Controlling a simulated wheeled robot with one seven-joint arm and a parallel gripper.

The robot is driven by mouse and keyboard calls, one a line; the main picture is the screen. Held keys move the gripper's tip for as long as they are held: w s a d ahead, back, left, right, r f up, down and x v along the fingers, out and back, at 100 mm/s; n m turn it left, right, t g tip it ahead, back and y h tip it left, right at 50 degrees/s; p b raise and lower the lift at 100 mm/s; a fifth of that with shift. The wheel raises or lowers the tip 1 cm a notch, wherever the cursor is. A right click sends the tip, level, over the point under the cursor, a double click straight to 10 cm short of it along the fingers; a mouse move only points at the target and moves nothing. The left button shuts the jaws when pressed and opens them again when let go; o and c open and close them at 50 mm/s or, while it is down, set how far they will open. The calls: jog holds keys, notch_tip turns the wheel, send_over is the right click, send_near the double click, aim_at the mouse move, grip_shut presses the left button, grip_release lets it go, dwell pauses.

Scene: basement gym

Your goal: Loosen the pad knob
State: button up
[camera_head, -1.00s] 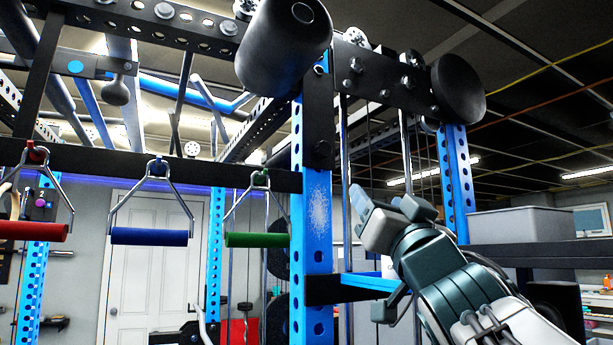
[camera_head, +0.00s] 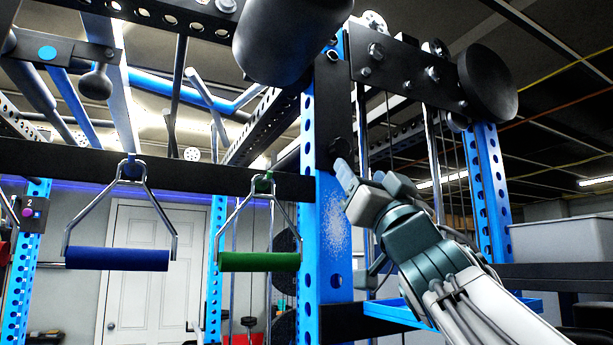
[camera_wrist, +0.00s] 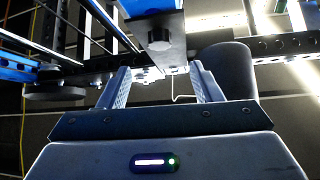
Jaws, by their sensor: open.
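A dark round knob (camera_head: 341,150) sits on the black bracket of the blue upright, below the large black roller pad (camera_head: 290,40). My gripper (camera_head: 347,180) is just below the knob in the head view, in front of the upright. The wrist view shows my gripper (camera_wrist: 162,84) open and empty, its two fingers apart. In that view the knob (camera_wrist: 159,40) lies beyond the fingertips, a little above the gap between them, and appears apart from them. The black pad (camera_wrist: 228,68) is to the right, behind the right finger.
A blue handle (camera_head: 117,259) and a green handle (camera_head: 258,262) hang to the left. A black disc (camera_head: 487,78) sticks out at upper right. A grey bin (camera_head: 562,240) stands on a shelf at right. Several cables run behind my arm.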

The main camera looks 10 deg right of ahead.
aim_at(343, 149)
jog(key=p+x, duration=0.3)
jog(key=x, duration=0.5)
jog(key=shift+w+r+p, duration=0.2)
jog(key=shift+w+p, duration=0.1)
jog(key=c, duration=1)
